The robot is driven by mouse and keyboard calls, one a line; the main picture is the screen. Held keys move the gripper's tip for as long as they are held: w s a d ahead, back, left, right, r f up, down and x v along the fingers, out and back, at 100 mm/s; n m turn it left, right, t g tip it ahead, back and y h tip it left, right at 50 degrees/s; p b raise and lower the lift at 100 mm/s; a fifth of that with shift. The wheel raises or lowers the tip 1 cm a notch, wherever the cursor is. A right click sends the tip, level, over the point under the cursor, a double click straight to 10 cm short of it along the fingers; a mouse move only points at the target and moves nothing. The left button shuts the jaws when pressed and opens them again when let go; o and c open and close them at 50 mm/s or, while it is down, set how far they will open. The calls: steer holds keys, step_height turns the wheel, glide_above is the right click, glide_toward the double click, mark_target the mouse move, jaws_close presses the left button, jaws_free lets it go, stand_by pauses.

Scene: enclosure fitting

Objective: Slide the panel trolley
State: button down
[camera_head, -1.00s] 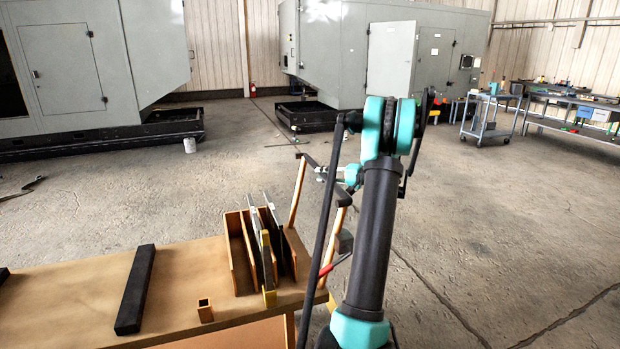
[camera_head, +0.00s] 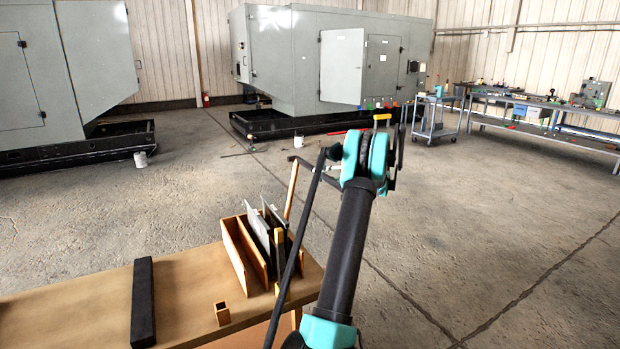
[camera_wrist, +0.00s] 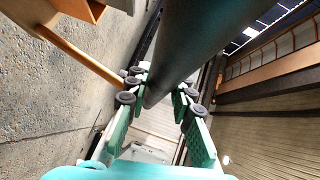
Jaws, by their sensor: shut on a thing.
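The panel trolley (camera_head: 180,292) is a low wooden deck in the lower left of the head view, with upright panels (camera_head: 258,232) standing in its slotted wooden rack (camera_head: 236,257). A slim wooden handle post (camera_head: 291,190) rises at its far right corner; a post also shows in the wrist view (camera_wrist: 75,52). My gripper (camera_wrist: 160,97) has its teal fingers either side of a thick dark bar (camera_wrist: 195,45), which looks like the trolley's push bar, and is shut on it. In the head view my arm hides most of the gripper and the bar.
A black strip (camera_head: 143,300) and a small wooden block (camera_head: 222,314) sit on the deck. Grey enclosures (camera_head: 60,75) (camera_head: 305,55) stand at the back. A white bucket (camera_head: 141,160) is on the floor. A blue cart (camera_head: 436,118) and workbench (camera_head: 545,130) stand at right. The right floor is clear.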

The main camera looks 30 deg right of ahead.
steer(key=shift+d, duration=1.6)
steer(key=c, duration=1.3)
jaws_free()
steer(key=shift+d, duration=0.1)
steer(key=v, duration=1.2)
